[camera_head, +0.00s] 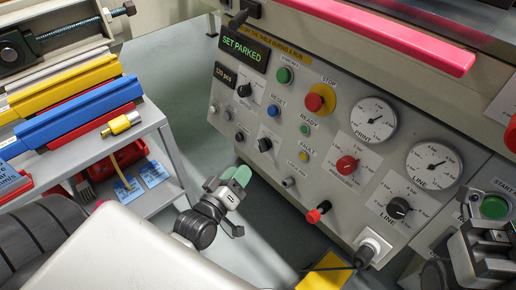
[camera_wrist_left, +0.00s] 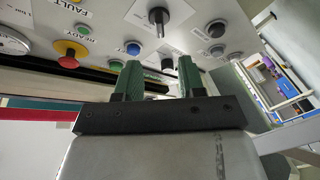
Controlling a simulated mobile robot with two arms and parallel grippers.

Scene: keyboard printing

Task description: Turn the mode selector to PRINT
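The sloping grey panel carries two black selector knobs, an upper one (camera_head: 243,90) and a lower one (camera_head: 265,144); their labels are too small to read, so I cannot tell which is the mode selector. My left gripper (camera_head: 238,175), with green fingers, is below the lower knob, apart from the panel. In the left wrist view the green fingers (camera_wrist_left: 159,78) are spread with nothing held. There the lower knob (camera_wrist_left: 159,16) lies beyond the fingertips, and the upper knob (camera_wrist_left: 168,62) shows farther off between the fingers. My right gripper (camera_head: 482,235) is at the right edge; its fingers are unclear.
The panel also has a blue reset button (camera_head: 277,112), a red stop button (camera_head: 320,98), PRINT (camera_head: 370,122) and LINE (camera_head: 433,166) gauges, and a protruding red-capped knob (camera_head: 318,212). A SET PARKED display (camera_head: 244,47) is lit. A shelf (camera_head: 140,120) stands left.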

